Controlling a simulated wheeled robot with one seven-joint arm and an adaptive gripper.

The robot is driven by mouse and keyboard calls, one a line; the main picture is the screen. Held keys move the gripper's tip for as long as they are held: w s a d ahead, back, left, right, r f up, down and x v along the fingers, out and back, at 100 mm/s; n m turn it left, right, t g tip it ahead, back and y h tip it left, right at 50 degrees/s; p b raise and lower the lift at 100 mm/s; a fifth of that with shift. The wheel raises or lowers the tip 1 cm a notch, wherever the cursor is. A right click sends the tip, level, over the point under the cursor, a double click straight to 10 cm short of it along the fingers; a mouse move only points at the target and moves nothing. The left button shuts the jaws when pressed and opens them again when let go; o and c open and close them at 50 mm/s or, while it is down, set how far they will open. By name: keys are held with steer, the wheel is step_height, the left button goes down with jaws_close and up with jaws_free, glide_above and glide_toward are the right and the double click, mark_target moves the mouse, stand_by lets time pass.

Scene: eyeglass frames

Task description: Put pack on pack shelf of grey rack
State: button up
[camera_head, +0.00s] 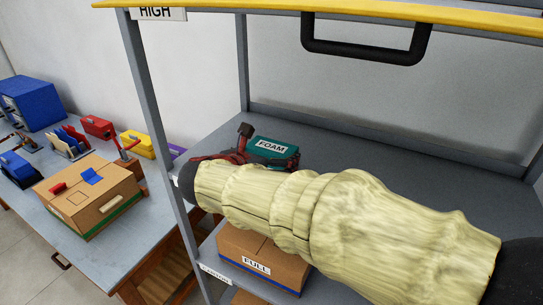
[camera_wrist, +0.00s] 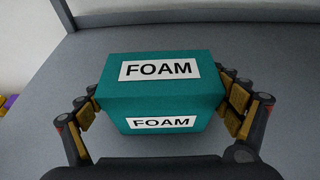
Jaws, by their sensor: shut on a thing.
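The pack is a teal box labelled FOAM (camera_wrist: 160,92), upright and centred in the wrist view. It also shows in the head view (camera_head: 284,149), partly hidden by my arm. My gripper (camera_wrist: 166,105) has its fingers on both sides of the pack and is shut on it. The grey rack (camera_head: 143,75) has a grey shelf (camera_head: 350,149), and the pack is at this shelf. I cannot tell whether the pack's base touches the shelf. My arm, in a pale cover, crosses the front of the shelf.
A HIGH label (camera_head: 157,13) and yellow edge (camera_head: 330,12) mark the upper level, with a black handle below. A FULL carton (camera_head: 262,258) sits on the level below. A bench (camera_head: 140,236) at left holds a cardboard box (camera_head: 90,198) and several coloured items. Shelf right is clear.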

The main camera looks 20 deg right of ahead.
steer(key=shift+f, duration=0.15)
steer(key=o, duration=1.1)
steer(key=shift+s+a+r, duration=0.2)
steer(key=shift+a+r, duration=0.05)
steer(key=shift+r, duration=0.1)
steer(key=p+v, duration=0.3)
steer(key=v, duration=0.8)
steer(key=shift+s+a, duration=0.15)
steer(key=shift+s, duration=0.05)
